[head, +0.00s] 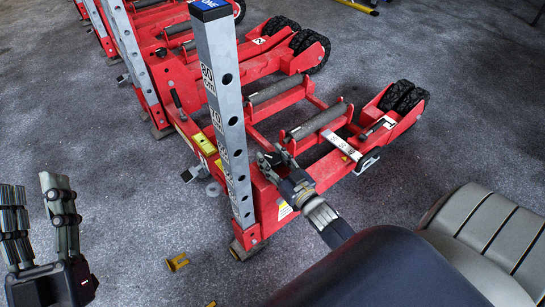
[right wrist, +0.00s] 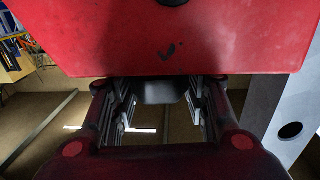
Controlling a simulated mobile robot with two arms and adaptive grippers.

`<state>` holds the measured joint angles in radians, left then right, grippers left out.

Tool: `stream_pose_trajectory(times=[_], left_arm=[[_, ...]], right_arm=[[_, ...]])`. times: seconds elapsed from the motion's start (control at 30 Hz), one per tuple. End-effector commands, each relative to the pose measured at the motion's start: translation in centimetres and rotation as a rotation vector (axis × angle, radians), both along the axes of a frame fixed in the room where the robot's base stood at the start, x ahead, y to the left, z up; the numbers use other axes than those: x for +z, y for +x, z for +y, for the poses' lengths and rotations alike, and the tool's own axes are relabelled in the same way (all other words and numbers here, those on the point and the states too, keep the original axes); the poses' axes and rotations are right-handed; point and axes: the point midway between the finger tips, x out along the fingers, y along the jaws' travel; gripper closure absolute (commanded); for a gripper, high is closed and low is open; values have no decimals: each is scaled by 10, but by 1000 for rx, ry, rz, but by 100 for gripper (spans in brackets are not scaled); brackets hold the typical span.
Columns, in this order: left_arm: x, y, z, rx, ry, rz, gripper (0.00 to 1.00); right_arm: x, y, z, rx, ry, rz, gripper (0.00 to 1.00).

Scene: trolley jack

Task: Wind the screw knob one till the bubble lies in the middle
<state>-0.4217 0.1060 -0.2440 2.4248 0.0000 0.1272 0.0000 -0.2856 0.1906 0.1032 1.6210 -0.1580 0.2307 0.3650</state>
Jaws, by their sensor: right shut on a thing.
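The red trolley jack (head: 262,190) stands on the floor, with a grey perforated upright (head: 226,110) capped by a blue "ONE" label (head: 209,5). In the right wrist view, a dark knob (right wrist: 160,91) sits under the red panel (right wrist: 170,40), between the fingers of my right gripper (right wrist: 160,105), which is shut on it. In the head view my right gripper (head: 275,160) is at the jack's red frame, right of the upright, and hides the knob. A small yellow-green piece (head: 204,143) lies on the frame; I cannot make out a bubble. My left gripper (head: 37,195) is open and empty at lower left.
More red jacks (head: 150,35) with grey uprights stand behind at upper left. Black wheels (head: 404,97) and grey rollers (head: 320,121) lie right of the upright. A grey ribbed seat (head: 490,235) is at lower right. A yellow bracket (head: 177,262) lies on the floor.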

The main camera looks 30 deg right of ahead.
Motion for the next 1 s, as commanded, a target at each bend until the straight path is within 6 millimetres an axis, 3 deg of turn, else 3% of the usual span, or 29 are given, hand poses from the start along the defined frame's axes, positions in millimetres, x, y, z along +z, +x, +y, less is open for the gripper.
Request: stream_pose_trajectory(times=[0.23,0.27,0.33,0.77,1.0], left_arm=[[0,0,0,0,0,0,57],[0,0,0,0,0,0,57],[0,0,0,0,0,-1,57],[1,0,0,0,-1,-4,57],[1,0,0,0,-1,-3,57]], right_arm=[[2,1,-1,-1,-2,-5,81],[2,1,-1,0,-2,-5,53],[2,1,-1,0,-2,-5,37],[0,-5,0,0,0,1,36],[-2,-44,0,0,2,3,36]])
